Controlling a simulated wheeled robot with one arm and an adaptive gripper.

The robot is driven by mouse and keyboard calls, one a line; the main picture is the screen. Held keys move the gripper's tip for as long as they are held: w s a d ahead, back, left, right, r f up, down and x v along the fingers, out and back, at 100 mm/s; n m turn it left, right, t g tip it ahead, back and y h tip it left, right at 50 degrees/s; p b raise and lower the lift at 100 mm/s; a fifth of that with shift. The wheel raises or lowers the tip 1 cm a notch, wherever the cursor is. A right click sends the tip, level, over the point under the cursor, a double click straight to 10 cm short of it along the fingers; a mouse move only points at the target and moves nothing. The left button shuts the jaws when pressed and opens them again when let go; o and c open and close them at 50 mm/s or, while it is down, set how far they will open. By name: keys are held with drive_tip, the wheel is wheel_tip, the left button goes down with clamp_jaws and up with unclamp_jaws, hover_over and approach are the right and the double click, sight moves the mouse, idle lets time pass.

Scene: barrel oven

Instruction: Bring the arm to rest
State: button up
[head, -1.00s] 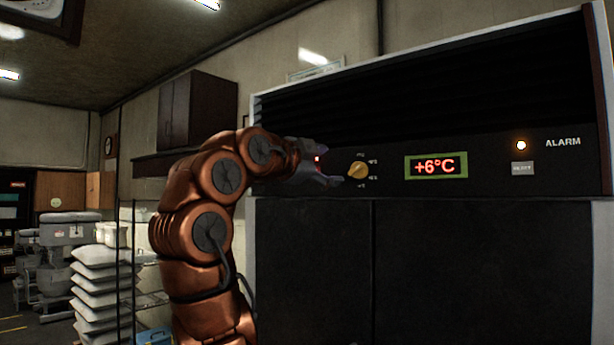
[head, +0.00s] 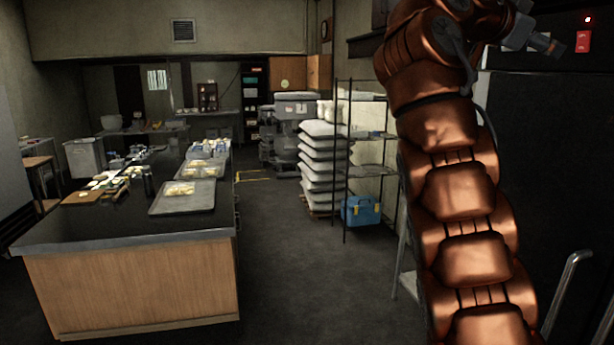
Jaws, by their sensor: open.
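My copper arm (head: 465,190) rises along the right side of the head view, bent at the top.
A long counter (head: 130,285) with trays stands at left. A wire shelf rack (head: 345,165), stacked white sacks (head: 318,165) and a blue box (head: 361,210) stand left of my arm. The floor (head: 290,270) between counter and rack is clear. A metal rail (head: 565,290) is at lower right.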

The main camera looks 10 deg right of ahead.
drive_tip(key=s+a+f+n+y, duration=0.1)
drive_tip(key=a+f+n+y, duration=0.25)
drive_tip(key=f, duration=0.65)
drive_tip(key=a+f+n+y, duration=0.2)
drive_tip(key=a+f+n, duration=0.3)
drive_tip(key=f, duration=0.6)
drive_tip(key=s+a+f+n+y, duration=0.1)
drive_tip(key=a+f+n+y, duration=0.3)
drive_tip(key=f, duration=0.6)
drive_tip(key=s+a+f+n+g+y, duration=0.2)
drive_tip(key=s+a+f+n+y, duration=0.1)
drive_tip(key=s+a+f, duration=0.7)
drive_tip(key=s+a+f+n+g+y+b, duration=0.1)
drive_tip(key=s+a+f+n+g+y, duration=0.2)
drive_tip(key=s+a+f, duration=0.7)
drive_tip(key=s+f+n, duration=0.2)
drive_tip(key=s+f, duration=0.4)
drive_tip(key=f, duration=0.1)
drive_tip(key=shift+s+a+f, duration=0.3)
drive_tip(key=shift+s+f, duration=0.05)
drive_tip(key=shift+f, duration=0.05)
drive_tip(key=shift+y, duration=0.25)
